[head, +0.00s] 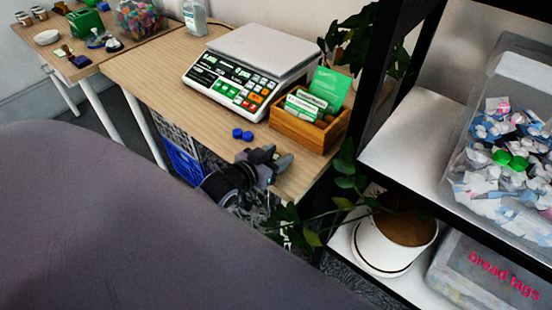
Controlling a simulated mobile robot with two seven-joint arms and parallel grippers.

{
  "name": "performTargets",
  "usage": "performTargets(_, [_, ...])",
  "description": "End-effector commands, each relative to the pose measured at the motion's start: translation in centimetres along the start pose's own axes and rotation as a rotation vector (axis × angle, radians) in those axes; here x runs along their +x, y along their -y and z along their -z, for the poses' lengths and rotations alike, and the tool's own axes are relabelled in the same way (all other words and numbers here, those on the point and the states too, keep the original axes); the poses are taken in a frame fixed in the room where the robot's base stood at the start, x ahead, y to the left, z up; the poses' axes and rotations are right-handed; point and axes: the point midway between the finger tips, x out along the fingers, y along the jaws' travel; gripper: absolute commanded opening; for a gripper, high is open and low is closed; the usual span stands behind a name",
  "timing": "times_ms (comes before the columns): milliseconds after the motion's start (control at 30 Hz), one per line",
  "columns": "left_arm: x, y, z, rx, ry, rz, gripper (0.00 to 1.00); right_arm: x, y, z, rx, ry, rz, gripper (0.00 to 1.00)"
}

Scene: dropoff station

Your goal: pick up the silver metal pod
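I cannot make out a silver metal pod anywhere in the head view. My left gripper (274,159) is at the front edge of the wooden table, near its right corner. It is small and dark here, and I cannot tell how far its fingers are apart or whether anything is between them. The spot directly under and behind it is hidden. My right gripper is not in view.
Two blue caps (242,134) lie just behind my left gripper on the table (150,75). A scale (231,85) and a wooden box of cards (301,129) stand behind. A black-framed shelf (409,139) with a bin of bread tags (505,150) is at right.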

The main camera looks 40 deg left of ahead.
Motion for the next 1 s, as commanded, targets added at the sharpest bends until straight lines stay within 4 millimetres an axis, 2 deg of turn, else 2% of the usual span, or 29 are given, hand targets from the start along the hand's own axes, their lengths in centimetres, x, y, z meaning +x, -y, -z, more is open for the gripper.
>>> performTargets(33, [0.0,0.0,0.0,0.000,0.000,0.000,0.29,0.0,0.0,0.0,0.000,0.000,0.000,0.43])
performTargets(100, [0.0,0.0,0.0,0.000,0.000,0.000,0.06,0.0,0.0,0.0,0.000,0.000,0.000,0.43])
performTargets(133, [0.0,0.0,0.0,0.000,0.000,0.000,0.03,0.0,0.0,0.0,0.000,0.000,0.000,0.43])
performTargets(467, [0.0,0.0,0.0,0.000,0.000,0.000,0.02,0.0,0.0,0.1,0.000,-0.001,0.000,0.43])
performTargets(667, [-0.3,0.0,1.0,0.000,-0.001,0.000,0.02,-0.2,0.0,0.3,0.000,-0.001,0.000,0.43])
performTargets(833, [-1.1,0.0,3.6,0.000,-0.004,0.000,0.02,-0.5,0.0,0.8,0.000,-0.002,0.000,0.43])
performTargets(1000, [-2.5,0.0,8.1,0.002,-0.008,-0.001,0.02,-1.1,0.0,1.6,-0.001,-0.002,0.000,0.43])
